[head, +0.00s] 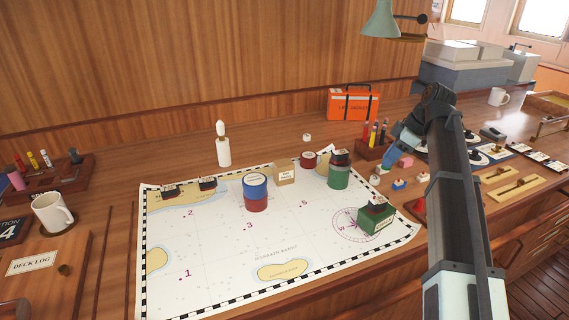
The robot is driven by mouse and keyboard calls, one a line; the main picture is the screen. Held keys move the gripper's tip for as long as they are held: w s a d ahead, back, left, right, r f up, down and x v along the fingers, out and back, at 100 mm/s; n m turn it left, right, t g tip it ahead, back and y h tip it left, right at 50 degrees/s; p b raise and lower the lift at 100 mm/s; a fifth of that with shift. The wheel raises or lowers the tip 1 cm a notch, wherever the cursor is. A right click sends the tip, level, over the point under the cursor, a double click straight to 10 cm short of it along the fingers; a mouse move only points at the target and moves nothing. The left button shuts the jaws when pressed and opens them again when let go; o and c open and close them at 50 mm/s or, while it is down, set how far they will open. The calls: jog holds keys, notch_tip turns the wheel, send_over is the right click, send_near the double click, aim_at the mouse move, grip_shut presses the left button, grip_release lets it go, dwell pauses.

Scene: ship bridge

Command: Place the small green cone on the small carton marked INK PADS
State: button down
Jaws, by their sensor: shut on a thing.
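The small carton marked INK PADS (285,173) is a tan box near the back edge of the chart, just right of a stack of a blue and a red drum. Its top looks bare. My gripper (386,168) is low over the right part of the table, to the right of the carton and apart from it. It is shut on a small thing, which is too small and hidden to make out. I cannot clearly see the small green cone anywhere.
The blue drum (255,186) stands left of the carton, with a dark red tin (308,160) and a green drum (338,177) to its right. A white bottle (223,148) stands behind. Small blocks, such as a pink one (405,162), lie near my gripper. The chart's front is mostly clear.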

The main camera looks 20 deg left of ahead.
jog(key=s+a+r+n+g, duration=0.15)
jog(key=s+a, duration=0.25)
jog(key=a, duration=1)
jog(key=s+a+r+n, duration=0.2)
jog(key=s+a+r, duration=0.15)
jog(key=a, duration=0.95)
jog(key=m+t, duration=0.3)
jog(key=m, duration=0.3)
send_over(280, 161)
jog(key=d, duration=0.2)
jog(key=shift+g, duration=0.25)
jog(key=shift+s+f, duration=0.15)
jog(key=shift+f, duration=2)
jog(key=shift+s+f, duration=0.15)
jog(key=shift+f, duration=2)
jog(key=c, duration=1)
grip_release()
jog(key=shift+f, duration=0.1)
jog(key=w+v, duration=0.1)
jog(key=v, duration=1.1)
jog(key=shift+s, duration=0.45)
